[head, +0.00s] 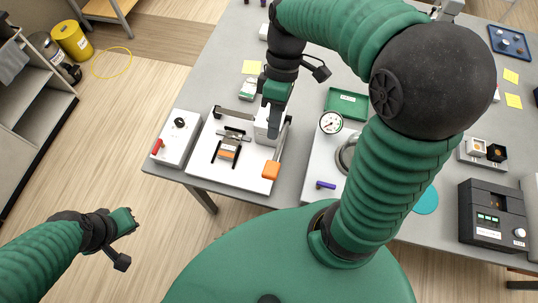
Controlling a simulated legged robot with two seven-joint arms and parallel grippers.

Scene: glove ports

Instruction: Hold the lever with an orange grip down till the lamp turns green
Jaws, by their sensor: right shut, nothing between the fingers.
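The lever's orange grip (271,170) is at the front of a white base plate (228,177). Its grey arm slopes up and back to a pale block (266,133). My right gripper (273,132) is shut and empty, pointing down over the block, behind the orange grip and apart from it. It hides part of the block; whether it touches the block or lever arm I cannot tell. My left gripper (132,220) is off the table at lower left, too small to tell open from shut. I cannot make out a lit lamp near the lever.
A pale box (177,139) with a black knob and red handle stands further left. A gauge (331,123) and a purple-handled part (326,185) are to the right. A black device (491,215) stands far right.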

